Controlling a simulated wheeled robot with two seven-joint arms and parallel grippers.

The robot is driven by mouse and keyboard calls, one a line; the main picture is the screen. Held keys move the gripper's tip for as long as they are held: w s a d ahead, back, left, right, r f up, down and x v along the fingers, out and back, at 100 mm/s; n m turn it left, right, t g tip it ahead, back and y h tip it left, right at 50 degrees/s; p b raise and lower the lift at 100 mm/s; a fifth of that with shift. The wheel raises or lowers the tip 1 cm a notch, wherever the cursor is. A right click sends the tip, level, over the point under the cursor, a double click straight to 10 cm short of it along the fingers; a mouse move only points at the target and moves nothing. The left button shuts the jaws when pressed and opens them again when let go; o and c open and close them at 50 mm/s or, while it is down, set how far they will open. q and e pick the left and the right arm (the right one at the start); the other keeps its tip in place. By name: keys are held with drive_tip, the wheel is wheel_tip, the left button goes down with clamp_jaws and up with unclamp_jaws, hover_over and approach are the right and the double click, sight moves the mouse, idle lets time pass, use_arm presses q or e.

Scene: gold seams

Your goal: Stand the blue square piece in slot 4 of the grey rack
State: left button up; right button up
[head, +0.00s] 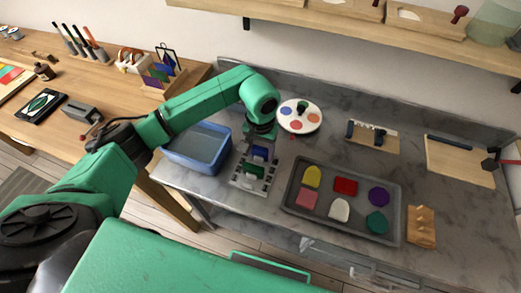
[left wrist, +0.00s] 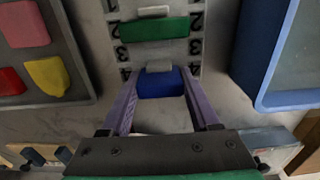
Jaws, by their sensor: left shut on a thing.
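The grey rack (head: 243,180) stands on the grey counter; it also shows in the left wrist view (left wrist: 183,55), with numbers along both sides. A green piece (left wrist: 155,29) stands in it beside the number 2. My left gripper (head: 260,146) is over the rack's far end, pointing down. In the left wrist view its purple fingers (left wrist: 160,88) are shut on the blue square piece (left wrist: 162,84), close to the number 4. A grey divider is right beside the blue piece. I cannot tell whether the piece's lower edge is in the slot. My right gripper is not in view.
A blue bin (head: 187,163) stands close left of the rack. A dark tray (head: 292,190) with several coloured pieces lies to the right. A round palette (head: 299,128) lies behind.

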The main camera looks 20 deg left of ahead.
use_arm(q)
drive_tip(key=o, duration=1.5)
drive_tip(key=shift+r+p, duration=1.65)
drive_tip(key=shift+r, duration=1.85)
